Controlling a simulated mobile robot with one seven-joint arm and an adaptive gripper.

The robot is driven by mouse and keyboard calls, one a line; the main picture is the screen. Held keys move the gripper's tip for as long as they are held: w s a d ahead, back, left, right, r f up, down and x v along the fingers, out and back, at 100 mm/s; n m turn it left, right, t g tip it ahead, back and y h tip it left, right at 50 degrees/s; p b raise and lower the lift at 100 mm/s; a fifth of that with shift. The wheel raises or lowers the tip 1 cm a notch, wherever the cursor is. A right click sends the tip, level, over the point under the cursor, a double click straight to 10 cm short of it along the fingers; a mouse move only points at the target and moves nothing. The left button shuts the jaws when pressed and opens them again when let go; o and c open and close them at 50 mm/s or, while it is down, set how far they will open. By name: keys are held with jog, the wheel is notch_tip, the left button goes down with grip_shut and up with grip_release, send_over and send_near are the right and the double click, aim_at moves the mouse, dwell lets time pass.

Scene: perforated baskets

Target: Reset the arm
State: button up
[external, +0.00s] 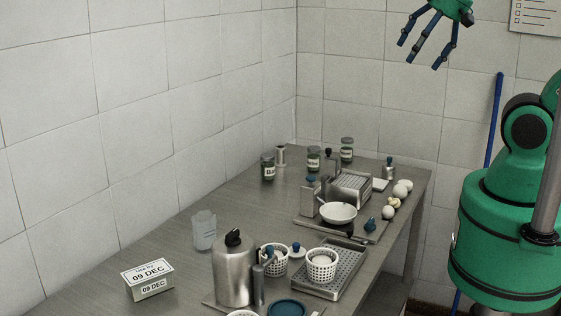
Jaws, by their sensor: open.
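My gripper (426,42) is at the top right of the external view, high above the table and in front of the tiled back wall. Its dark blue fingers are spread and point down, open, with nothing between them. Its upper part is cut off by the picture's top edge. White perforated baskets stand on the steel table (190,262): one basket (322,266) is on a perforated metal tray (340,277), and another basket (273,262) is beside the steel jug. The rim of a further basket (243,313) shows at the bottom edge.
A steel jug (232,272), a label box (148,280), a clear cup (204,231) and a blue round dish (287,309) crowd the near table. Jars (268,167), a white bowl (338,213) and eggs (399,191) stand farther back. The air around my gripper is clear.

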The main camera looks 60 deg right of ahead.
jog(key=shift+f, duration=0.1)
notch_tip(320, 180, down, 11)
jog(key=b, duration=1.1)
jog(key=o, duration=0.4)
jog(key=shift+c, duration=0.2)
jog(key=shift+w, duration=0.1)
